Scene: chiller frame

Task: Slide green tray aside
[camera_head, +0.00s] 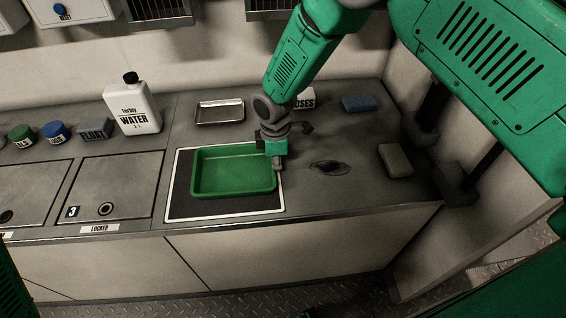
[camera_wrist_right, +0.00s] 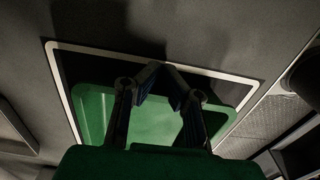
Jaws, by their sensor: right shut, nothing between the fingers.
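The green tray (camera_head: 232,177) is shallow, rectangular and empty. It lies on a black rectangle with a white outline (camera_head: 181,213) on the grey counter. In the right wrist view the tray (camera_wrist_right: 150,122) lies behind the fingers, inside the white outline. My right gripper (camera_head: 278,163) is at the tray's right end, pointing down. My left gripper is not in view.
A small metal tray (camera_head: 220,111) and a white water bottle (camera_head: 131,105) stand behind. A blue block (camera_head: 361,103) and a beige block (camera_head: 395,160) lie to the right. A dark hole or stain (camera_head: 330,168) marks the counter. Locked hatches (camera_head: 110,185) are left.

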